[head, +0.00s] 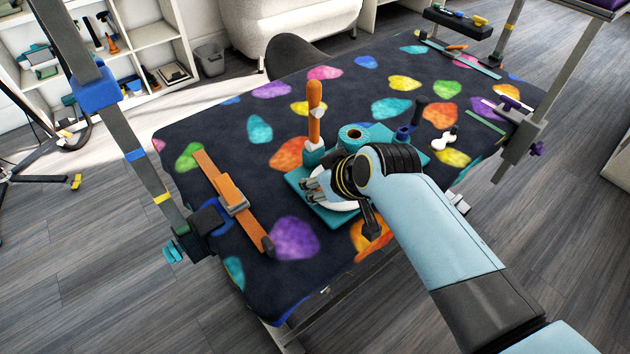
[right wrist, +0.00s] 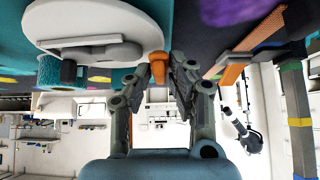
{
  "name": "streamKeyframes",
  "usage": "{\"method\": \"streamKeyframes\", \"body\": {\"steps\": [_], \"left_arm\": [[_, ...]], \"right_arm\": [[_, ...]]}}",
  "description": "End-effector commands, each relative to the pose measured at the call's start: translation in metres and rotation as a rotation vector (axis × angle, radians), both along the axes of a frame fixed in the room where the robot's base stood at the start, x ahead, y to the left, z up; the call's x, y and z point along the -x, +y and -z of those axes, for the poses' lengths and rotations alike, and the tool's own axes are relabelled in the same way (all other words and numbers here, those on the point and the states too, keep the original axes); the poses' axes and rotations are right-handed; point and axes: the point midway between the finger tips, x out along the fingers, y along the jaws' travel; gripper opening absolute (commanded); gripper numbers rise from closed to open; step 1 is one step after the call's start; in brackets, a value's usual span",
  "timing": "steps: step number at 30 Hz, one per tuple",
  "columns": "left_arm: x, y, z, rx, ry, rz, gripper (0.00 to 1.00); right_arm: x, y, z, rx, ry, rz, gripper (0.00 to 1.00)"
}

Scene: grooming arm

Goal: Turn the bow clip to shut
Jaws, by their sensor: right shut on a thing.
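A white round part (right wrist: 90,22) with a pale grey bar across it fills the upper left of the right wrist view. In the head view the same white part (head: 341,197) shows low on a teal tray (head: 304,182), partly hidden by my right arm. My right gripper (head: 309,186) is beside it. In the right wrist view my right gripper (right wrist: 160,85) is shut on a small orange piece (right wrist: 158,68) at the edge of the white part. I cannot tell for certain that this piece belongs to the bow clip. My left gripper is not in view.
An upright orange-handled tool (head: 314,115) in a teal holder and a teal roll (head: 354,137) stand close behind my gripper. An orange bar (head: 216,178) lies on the left part of the patterned table mat (head: 205,135). A clamped post (head: 130,140) rises at the left edge.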

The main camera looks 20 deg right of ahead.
Motion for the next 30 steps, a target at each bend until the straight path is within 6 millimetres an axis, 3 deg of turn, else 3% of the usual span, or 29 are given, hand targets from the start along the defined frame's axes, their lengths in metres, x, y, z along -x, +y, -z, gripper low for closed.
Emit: {"method": "streamKeyframes", "body": {"steps": [9, 16, 17, 21, 30], "left_arm": [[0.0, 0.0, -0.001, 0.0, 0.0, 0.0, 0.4], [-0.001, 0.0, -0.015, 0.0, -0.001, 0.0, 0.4], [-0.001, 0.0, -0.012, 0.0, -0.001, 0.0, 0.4], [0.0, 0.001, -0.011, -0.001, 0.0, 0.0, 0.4], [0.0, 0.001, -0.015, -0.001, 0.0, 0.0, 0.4]], "right_arm": [[0.0, 0.0, 0.0, 0.0, 0.002, 0.004, 0.0], [0.001, 0.001, -0.002, 0.001, 0.004, 0.108, 0.0], [0.0, 0.0, -0.001, 0.0, 0.002, 0.104, 0.24], [0.001, 0.001, 0.001, 0.0, 0.002, 0.102, 0.4], [0.002, 0.001, -0.003, -0.003, 0.002, 0.102, 0.4]]}}
